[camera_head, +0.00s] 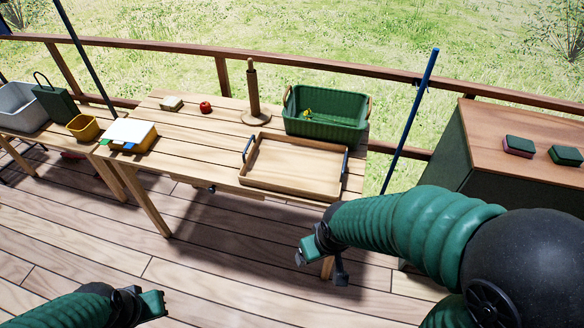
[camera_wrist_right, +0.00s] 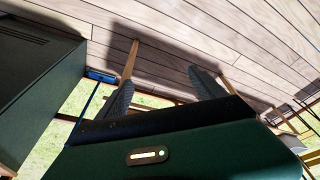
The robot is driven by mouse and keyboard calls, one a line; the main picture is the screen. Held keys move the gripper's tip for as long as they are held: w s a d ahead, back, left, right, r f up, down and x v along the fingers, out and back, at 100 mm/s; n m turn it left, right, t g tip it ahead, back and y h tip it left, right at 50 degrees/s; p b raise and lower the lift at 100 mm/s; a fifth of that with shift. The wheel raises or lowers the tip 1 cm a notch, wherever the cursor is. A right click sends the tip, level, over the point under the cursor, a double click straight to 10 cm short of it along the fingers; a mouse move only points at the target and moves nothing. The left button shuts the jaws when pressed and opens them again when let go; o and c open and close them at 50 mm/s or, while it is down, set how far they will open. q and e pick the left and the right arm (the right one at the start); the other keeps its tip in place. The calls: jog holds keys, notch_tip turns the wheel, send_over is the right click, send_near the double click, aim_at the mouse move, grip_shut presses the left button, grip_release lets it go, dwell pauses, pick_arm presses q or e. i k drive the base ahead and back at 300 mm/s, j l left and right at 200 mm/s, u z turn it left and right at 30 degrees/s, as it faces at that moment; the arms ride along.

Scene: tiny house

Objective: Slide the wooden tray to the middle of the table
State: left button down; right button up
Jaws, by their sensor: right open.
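The wooden tray (camera_head: 290,167) lies flat and empty at the right front part of the slatted wooden table (camera_head: 205,140). It has a dark handle on its left and right sides. My right gripper (camera_head: 321,268) is open and empty, low in front of the table's right front corner and apart from the tray. Its two spread fingers show in the right wrist view (camera_wrist_right: 162,90), with deck boards beyond them. My left gripper (camera_head: 152,304) is at the bottom left, well away from the table; its jaw opening is not clear.
A green basket (camera_head: 325,112) stands behind the tray, and a wooden post holder (camera_head: 255,95) left of it. The table's middle front is clear. A cabinet (camera_head: 500,140) stands at right.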

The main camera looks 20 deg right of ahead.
aim_at(315, 170)
jog(key=z, duration=0.2)
jog(key=i+j+z, duration=0.35)
jog(key=z, duration=0.15)
jog(key=i+j+z, duration=0.25)
jog(key=j+z, duration=0.2)
jog(key=i+j, duration=0.15)
jog(key=j, duration=0.25)
jog(key=i+j+z, duration=0.1)
jog(key=j, duration=0.3)
jog(key=i+j, duration=0.2)
jog(key=j, duration=0.2)
jog(key=i+j+z, duration=0.1)
jog(key=j, duration=0.3)
jog(key=i+j, duration=0.2)
jog(key=j, duration=0.2)
